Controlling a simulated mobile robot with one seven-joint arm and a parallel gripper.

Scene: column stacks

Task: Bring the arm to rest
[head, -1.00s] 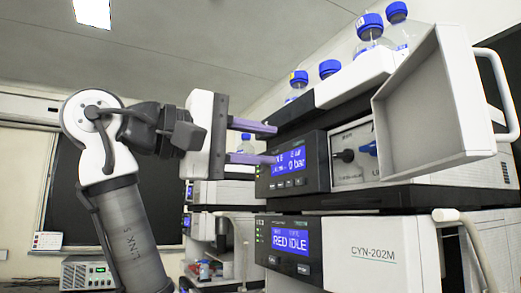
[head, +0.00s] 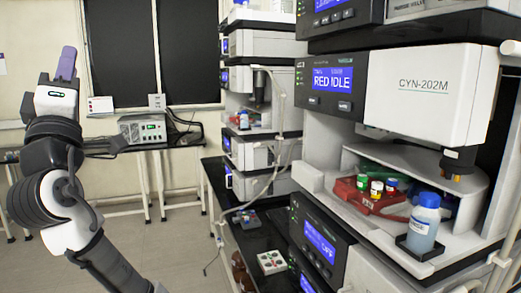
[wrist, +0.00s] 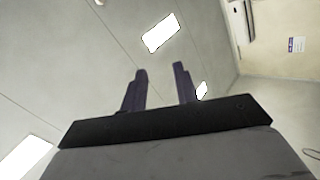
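My arm stands folded upward at the left of the head view, with my gripper (head: 66,62) at its top and its purple fingers pointing up. From the side, the fingers overlap in the head view. In the wrist view my gripper (wrist: 160,75) shows both fingers apart with only the ceiling (wrist: 80,60) between them, so it is open and empty. It touches nothing and is well clear of the instrument stack (head: 420,95) at the right.
The instrument stack holds an open bay with a blue-capped bottle (head: 425,222) and a red rack (head: 362,195) of small vials. A second stack (head: 262,45) stands behind it. A bench with a grey box (head: 146,128) stands at the back. Floor (head: 170,240) is free between.

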